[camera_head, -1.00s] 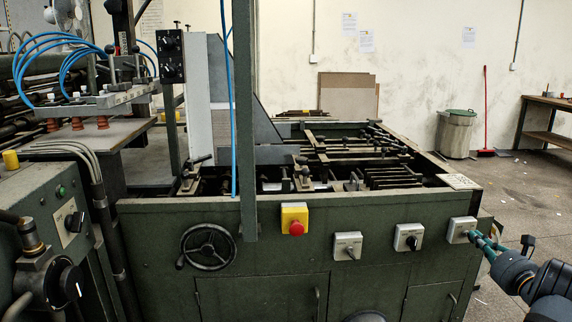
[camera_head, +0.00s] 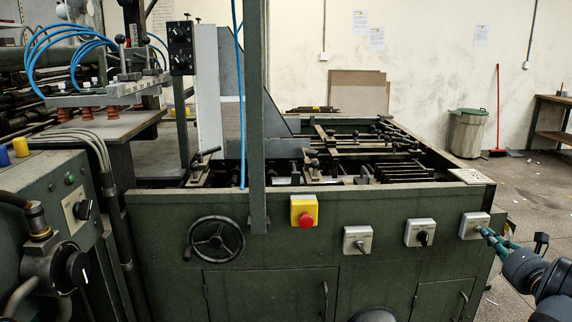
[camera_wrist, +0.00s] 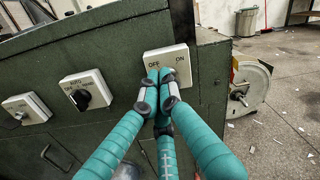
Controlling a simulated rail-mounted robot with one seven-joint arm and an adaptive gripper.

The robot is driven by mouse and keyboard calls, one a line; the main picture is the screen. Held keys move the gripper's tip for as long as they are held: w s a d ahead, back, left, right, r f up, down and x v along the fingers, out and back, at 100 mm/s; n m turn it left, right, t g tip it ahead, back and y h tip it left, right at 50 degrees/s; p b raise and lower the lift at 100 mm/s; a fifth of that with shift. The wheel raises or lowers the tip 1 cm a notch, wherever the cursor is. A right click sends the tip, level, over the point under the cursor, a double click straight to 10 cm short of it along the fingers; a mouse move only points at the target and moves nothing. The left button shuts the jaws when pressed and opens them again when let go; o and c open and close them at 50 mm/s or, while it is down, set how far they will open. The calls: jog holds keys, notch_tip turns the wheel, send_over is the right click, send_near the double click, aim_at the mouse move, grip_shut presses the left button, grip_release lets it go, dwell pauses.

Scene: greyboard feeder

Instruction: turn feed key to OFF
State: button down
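The rightmost switch plate (camera_head: 473,226) on the green machine front is white. In the wrist view this plate (camera_wrist: 168,62) reads OFF at the left and ON at the right. My gripper (camera_head: 485,232) has teal fingers that reach this plate from the right. In the wrist view the fingertips of my gripper (camera_wrist: 161,78) come close together over the middle of the plate. They hide any key there, so its angle and whether the fingers hold it do not show. No label naming the feed key is readable.
Two more switches, a middle one with a black knob (camera_head: 423,238) and a left one with a grey lever (camera_head: 359,246), sit left of my gripper. Farther left are a red emergency button (camera_head: 305,220) and a handwheel (camera_head: 216,238). Floor lies open at the right.

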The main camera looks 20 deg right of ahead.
jog(key=shift+w+a+y, duration=0.3)
jog(key=shift+w+a, duration=0.25)
jog(key=shift+a, duration=0.05)
jog(key=s+b, duration=0.2)
jog(key=s, duration=0.4)
jog(key=shift+a+r+b, duration=0.15)
jog(key=shift+a+b, duration=0.25)
jog(key=c, duration=2.5)
grip_release()
jog(key=shift+c, duration=0.2)
jog(key=shift+r, duration=0.1)
grip_shut()
